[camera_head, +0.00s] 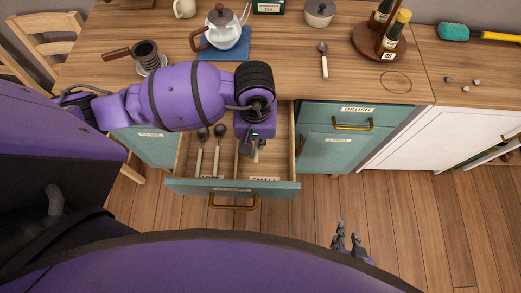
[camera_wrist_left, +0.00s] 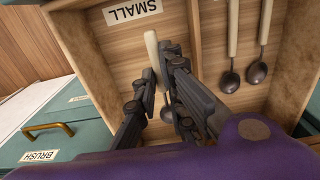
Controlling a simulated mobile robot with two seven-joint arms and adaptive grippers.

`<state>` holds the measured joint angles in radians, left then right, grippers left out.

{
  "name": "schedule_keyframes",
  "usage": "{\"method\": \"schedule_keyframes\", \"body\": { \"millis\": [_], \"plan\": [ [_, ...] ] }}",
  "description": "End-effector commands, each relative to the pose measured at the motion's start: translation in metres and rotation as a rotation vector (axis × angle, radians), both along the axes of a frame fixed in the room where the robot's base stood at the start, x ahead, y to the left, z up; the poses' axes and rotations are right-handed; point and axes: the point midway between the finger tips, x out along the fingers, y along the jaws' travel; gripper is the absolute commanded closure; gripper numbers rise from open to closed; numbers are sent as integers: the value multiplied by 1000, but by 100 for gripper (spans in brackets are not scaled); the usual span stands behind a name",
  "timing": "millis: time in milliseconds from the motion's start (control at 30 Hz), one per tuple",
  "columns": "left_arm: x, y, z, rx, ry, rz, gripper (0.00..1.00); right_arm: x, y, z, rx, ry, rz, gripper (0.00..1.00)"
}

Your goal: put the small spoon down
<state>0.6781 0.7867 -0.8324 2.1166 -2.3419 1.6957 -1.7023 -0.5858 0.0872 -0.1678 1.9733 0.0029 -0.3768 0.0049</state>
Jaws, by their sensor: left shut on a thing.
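The small spoon (camera_wrist_left: 152,48) has a pale handle and a dark bowl. My left gripper (camera_head: 254,154) is shut on it, inside the right-hand compartment of the open drawer (camera_head: 285,188), which is labelled SMALL. In the left wrist view the handle passes between the fingers (camera_wrist_left: 155,85) of the left gripper, and the bowl shows behind them. I cannot tell whether the spoon touches the drawer floor. Another spoon (camera_head: 323,62) lies on the countertop. My right gripper (camera_head: 347,240) is low over the floor, empty, its fingers apart.
Two larger spoons (camera_head: 199,155) lie in the drawer's left compartment, past a wooden divider (camera_wrist_left: 194,35). A shut drawer labelled BRUSH (camera_head: 325,118) is to the right. The countertop holds a glass teapot (camera_head: 222,32), a grinder (camera_head: 147,55) and a bottle tray (camera_head: 365,45).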

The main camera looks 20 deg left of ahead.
Motion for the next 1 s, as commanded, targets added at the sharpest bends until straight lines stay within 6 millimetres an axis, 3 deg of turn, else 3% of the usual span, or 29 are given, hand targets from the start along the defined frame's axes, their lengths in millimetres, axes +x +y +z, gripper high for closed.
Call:
{"method": "schedule_keyframes", "body": {
  "millis": [100,367,533,967,1000],
  "plan": [
    [-1,0,-23,0,3,2,100,0,-1,0,-3,-1,3,72],
    [-1,-1,-45,-1,2,2,100,-1,0,-2,-1,5,4,72],
    [0,-1,-69,-1,1,2,100,-3,3,-3,5,7,3,72],
    [0,0,-78,1,0,-2,100,-6,6,-7,12,15,-7,72],
    [0,0,-77,0,0,-1,85,-5,6,-6,11,13,-6,72]
  ]
}}
